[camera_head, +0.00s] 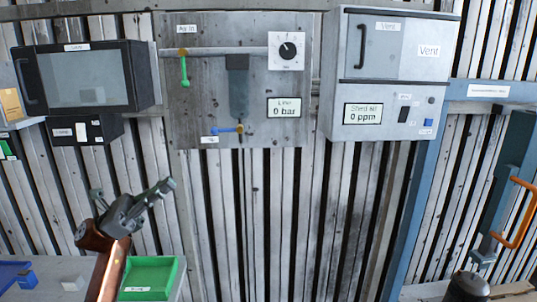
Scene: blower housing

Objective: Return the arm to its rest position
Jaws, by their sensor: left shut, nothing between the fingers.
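My left gripper (166,185) is in the lower left of the head view, at the end of a copper-brown arm link that rises from the bottom edge. Its fingers are shut with nothing between them, and they point up and to the right. It appears in front of the slatted wall, below the grey panel (210,110) and above the green tray (155,272). It touches nothing that I can see. My right gripper does not show.
The panel carries a green lever (184,70), a blue lever (227,129) and a dial (287,48). A dark cabinet (85,78) hangs left, and a grey vent cabinet (390,75) hangs right. An orange handle (520,215) is at far right. The middle is clear.

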